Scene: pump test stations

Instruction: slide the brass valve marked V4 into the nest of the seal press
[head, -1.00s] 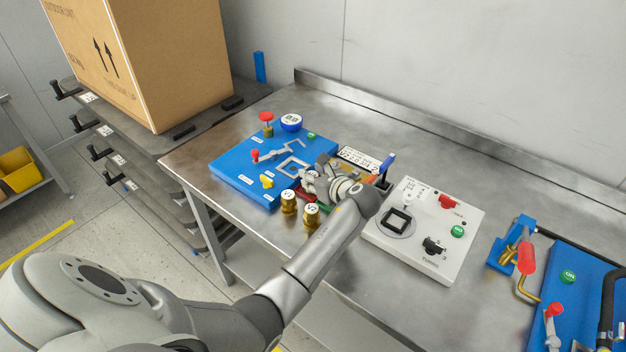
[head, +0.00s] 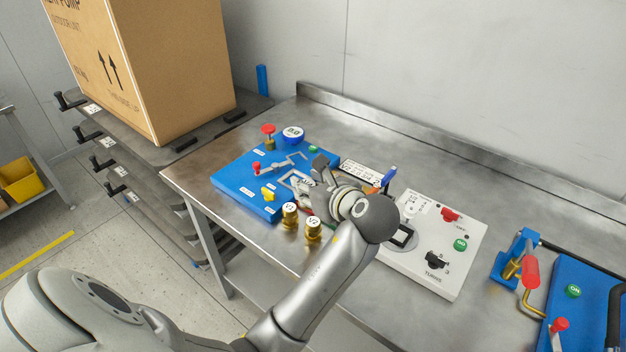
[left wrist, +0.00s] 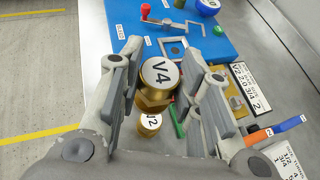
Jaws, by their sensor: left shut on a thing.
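The brass valve marked V4 (left wrist: 158,80) has a white cap and is between the fingers of my left gripper (left wrist: 170,62) in the left wrist view. My left gripper (head: 308,186) is shut on it, over the front right part of the blue station (head: 235,181). The valve is hidden behind the gripper in the head view. A grey square frame (head: 297,178) on the blue station is partly covered by my gripper; it also shows in the left wrist view (left wrist: 172,48). I cannot tell from the labels which station is the seal press. My right gripper is out of view.
Brass valves V1 (head: 290,214) and V2 (head: 313,229) stand near the table's front edge. Another blue station (head: 587,265) is at far right. A large carton (head: 190,70) stands at left.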

